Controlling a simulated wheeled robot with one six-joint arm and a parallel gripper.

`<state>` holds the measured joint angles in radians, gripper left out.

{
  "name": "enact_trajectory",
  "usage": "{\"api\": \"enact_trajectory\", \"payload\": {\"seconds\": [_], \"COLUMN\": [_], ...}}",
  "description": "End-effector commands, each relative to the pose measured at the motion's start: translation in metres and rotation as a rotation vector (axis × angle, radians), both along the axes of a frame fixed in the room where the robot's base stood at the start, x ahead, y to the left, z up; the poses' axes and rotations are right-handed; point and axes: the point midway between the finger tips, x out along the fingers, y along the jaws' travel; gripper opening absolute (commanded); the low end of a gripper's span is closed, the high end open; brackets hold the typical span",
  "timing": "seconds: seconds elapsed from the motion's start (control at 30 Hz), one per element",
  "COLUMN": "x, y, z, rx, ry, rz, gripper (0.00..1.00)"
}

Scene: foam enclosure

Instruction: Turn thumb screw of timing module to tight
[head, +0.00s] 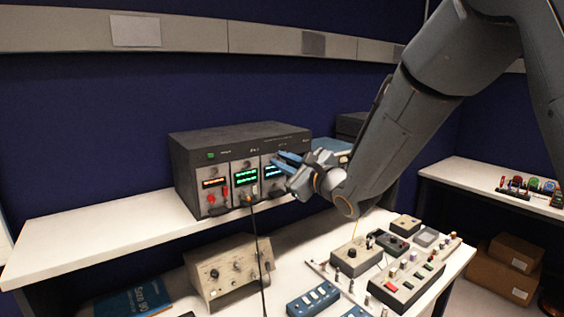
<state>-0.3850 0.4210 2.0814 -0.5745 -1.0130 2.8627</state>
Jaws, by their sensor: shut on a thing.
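A dark grey instrument rack (235,138) stands on the white shelf. Its front holds a module with an orange display (213,183), one with a green display (245,179) and one with a cyan display (271,171). I cannot read which is the timing module. My gripper (279,160), with blue fingers, reaches in from the right to the front of the rack, at the upper right of the cyan-display module. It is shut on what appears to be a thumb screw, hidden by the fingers. The right end of the rack front is hidden behind my gripper.
A black cable (258,245) hangs from the green-display module past a beige instrument (230,272). Blue switch boxes (313,299) and control boxes (407,282) crowd the lower bench. The shelf's left part (100,235) is clear.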

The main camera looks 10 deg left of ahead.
Motion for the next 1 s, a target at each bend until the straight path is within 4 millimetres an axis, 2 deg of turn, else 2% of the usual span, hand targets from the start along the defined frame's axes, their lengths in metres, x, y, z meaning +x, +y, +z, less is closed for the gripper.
{"api": "enact_trajectory", "payload": {"seconds": [0.63,0.67,0.73,0.77,1.0], "x": [-0.0001,-0.0001,-0.0001,0.0,-0.0001], "y": [0.0001,0.0001,0.0001,0.0,-0.0001], "z": [-0.0001,-0.0001,-0.0001,0.0,0.0], "rx": [0.031,0.031,0.031,0.031,0.031], "ry": [0.036,0.036,0.036,0.036,0.036], "rz": [0.0,0.0,0.0,0.0,0.0], "gripper": [0.0,0.19,0.31,0.34,0.34]}}
